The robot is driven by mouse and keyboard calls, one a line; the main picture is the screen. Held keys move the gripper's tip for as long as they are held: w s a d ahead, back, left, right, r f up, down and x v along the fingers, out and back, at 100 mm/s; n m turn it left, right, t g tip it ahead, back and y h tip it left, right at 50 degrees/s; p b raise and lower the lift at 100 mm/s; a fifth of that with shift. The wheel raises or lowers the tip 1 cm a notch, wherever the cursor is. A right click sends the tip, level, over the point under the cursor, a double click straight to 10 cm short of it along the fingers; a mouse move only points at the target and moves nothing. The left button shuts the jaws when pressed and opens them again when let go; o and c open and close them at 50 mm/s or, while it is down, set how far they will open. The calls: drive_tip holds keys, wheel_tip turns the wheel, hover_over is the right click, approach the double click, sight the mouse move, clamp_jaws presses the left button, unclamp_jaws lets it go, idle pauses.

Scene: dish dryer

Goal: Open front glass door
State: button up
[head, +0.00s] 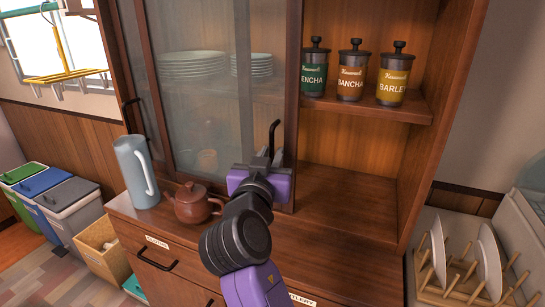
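The front glass door (200,110) has a wooden frame and covers the left part of the wooden cabinet. Plates show dimly through it. A black handle (273,135) stands out near its right frame post (293,90). My purple and dark grey gripper (262,162) is at the lower part of this handle, pointing away from the camera. It hides the handle's lower end and part of the frame. The finger gap and any contact with the handle are not clear.
The right cabinet section is uncovered, with several jars (351,75) on its shelf. A brown teapot (192,202) and a grey-blue pitcher (136,172) stand on the ledge left of my gripper. A dish rack (455,292) with plates is at lower right.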

drive_tip(key=s, duration=0.7)
drive_tip(key=shift+s+a, duration=0.4)
drive_tip(key=shift+a, duration=0.05)
